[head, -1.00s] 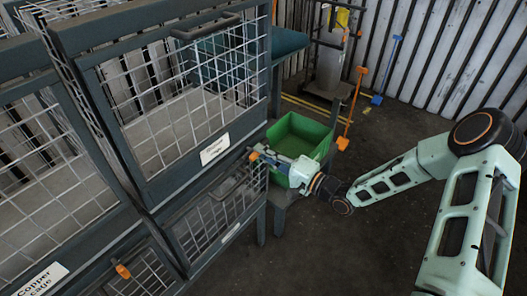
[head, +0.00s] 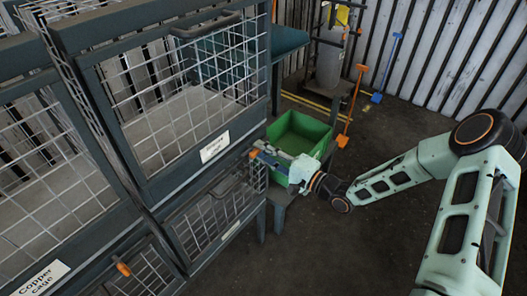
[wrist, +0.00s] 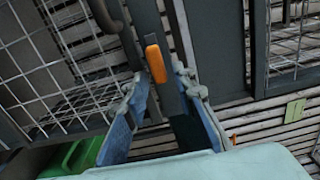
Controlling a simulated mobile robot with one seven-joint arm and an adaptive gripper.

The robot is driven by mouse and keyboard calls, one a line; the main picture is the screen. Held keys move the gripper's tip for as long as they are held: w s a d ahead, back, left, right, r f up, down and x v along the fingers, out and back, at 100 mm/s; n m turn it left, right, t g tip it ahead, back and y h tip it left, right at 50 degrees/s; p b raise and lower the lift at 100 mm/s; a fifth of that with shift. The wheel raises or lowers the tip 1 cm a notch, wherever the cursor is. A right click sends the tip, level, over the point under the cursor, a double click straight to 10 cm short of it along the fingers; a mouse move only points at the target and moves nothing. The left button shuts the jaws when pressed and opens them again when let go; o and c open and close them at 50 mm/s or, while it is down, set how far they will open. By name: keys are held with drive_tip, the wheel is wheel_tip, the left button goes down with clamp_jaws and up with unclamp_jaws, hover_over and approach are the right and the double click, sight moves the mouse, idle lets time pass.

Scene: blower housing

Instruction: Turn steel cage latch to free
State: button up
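The upper cage door (head: 150,188) carries a white label (head: 215,148) whose first word is too small to read. An orange latch (head: 253,154) sits at the lower right corner of this door, on the dark frame. In the wrist view the latch (wrist: 156,63) is an orange handle standing nearly upright, tilted slightly. My gripper (head: 261,155) is at this latch, reaching in from the right. In the wrist view its two blue fingers (wrist: 158,88) are apart, one on each side of the latch's line, with a visible gap. I cannot tell whether either finger touches it.
A second orange latch (head: 122,269) is on the lower left, near the "Copper cage" label (head: 40,277). A green bin (head: 300,135) stands close behind my gripper. The dark floor (head: 340,245) at the front right is clear.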

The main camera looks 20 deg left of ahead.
drive_tip(key=v, duration=1.2)
idle(0.4)
